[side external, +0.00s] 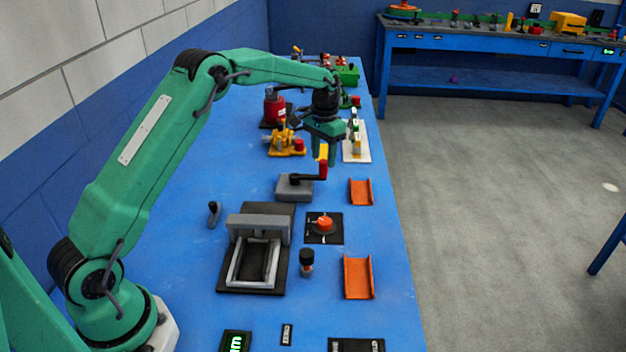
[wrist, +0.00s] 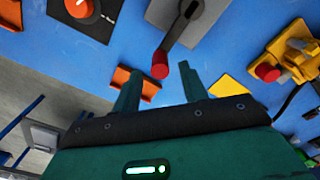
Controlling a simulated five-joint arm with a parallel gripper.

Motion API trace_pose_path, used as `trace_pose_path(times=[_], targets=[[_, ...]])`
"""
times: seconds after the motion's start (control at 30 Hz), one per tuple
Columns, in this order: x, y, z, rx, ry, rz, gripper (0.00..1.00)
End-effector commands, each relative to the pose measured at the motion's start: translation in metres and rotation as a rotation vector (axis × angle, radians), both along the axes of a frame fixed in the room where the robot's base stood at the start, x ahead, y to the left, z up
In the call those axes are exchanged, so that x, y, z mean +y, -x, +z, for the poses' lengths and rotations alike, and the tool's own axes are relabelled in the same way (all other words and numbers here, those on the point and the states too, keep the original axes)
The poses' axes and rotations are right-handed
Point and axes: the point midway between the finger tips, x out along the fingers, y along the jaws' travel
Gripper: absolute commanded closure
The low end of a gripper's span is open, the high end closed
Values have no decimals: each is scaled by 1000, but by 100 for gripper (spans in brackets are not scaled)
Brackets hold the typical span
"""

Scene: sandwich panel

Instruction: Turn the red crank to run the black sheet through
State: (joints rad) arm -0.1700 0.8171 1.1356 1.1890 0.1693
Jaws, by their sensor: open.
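The red crank has an upright red handle (side external: 323,170) on a dark arm over a grey block (side external: 294,188). In the wrist view the red handle (wrist: 160,66) shows just ahead of and between my fingertips, with its dark arm leading to the block (wrist: 203,18). My gripper (side external: 325,156) is open, pointing down right at the top of the handle; it also shows in the wrist view (wrist: 158,77). I cannot tell whether the fingers touch the handle. A flat black piece (side external: 284,215) lies by the grey frame (side external: 259,223); I cannot tell whether it is the black sheet.
An orange tray (side external: 361,191) stands right of the crank, another (side external: 358,277) nearer the front. An orange knob on a black plate (side external: 324,224) is in front of the crank. Behind stand a yellow device (side external: 286,143) and a red device (side external: 274,108). Blue table shows bare between them.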

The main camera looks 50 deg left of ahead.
Motion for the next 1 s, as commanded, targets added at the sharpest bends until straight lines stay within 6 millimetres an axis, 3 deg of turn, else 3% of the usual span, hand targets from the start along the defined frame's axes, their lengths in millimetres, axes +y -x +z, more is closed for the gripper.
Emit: trace_pose_path(times=[0.3, 0.7, 0.9, 1.0], targets=[[0, 0, -33, 1, 0, 0, 57], [0, 0, -38, 0, 0, 0, 57], [0, 0, -38, 0, 0, 0, 96], [0, 0, -38, 0, 0, 0, 100]])
